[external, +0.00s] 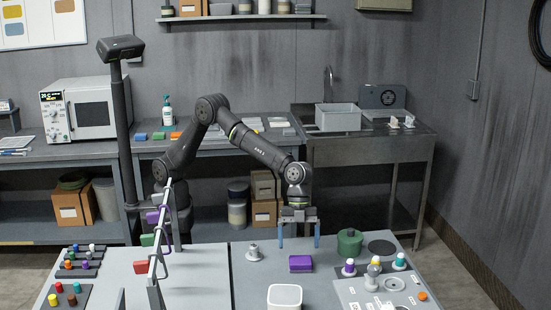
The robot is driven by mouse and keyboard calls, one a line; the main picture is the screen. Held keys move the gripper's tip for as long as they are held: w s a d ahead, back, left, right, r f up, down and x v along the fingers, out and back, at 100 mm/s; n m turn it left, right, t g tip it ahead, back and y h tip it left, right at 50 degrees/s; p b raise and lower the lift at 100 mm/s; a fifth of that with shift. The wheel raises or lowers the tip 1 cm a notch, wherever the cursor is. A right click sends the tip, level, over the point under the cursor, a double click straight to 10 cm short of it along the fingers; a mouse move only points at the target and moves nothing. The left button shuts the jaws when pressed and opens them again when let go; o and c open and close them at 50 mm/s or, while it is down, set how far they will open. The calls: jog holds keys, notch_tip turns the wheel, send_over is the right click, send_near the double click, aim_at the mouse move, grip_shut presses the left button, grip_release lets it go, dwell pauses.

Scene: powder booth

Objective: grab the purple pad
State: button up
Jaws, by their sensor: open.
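A purple pad (300,263) lies flat on the grey table, right of the seam between the table's two halves. My gripper (298,243) hangs pointing down, with its two blue-tipped fingers spread apart and nothing visible between them. It appears above and a little behind the pad; the exact height gap cannot be told. Another, smaller purple piece (152,217) is at the slanted white rail on the left, by a grey and a green piece.
A white cone-shaped piece (254,252) stands left of the pad and a green lidded pot (349,242) to its right. A white container (285,297) is in front. A light panel (390,293) with purple-, yellow- and teal-topped items is at the right. The slanted rail (160,235) rises at the left.

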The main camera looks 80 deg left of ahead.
aim_at(301, 259)
jog(key=x, duration=0.5)
jog(key=shift+w+f, duration=0.15)
jog(key=shift+w, duration=0.2)
jog(key=c, duration=1.1)
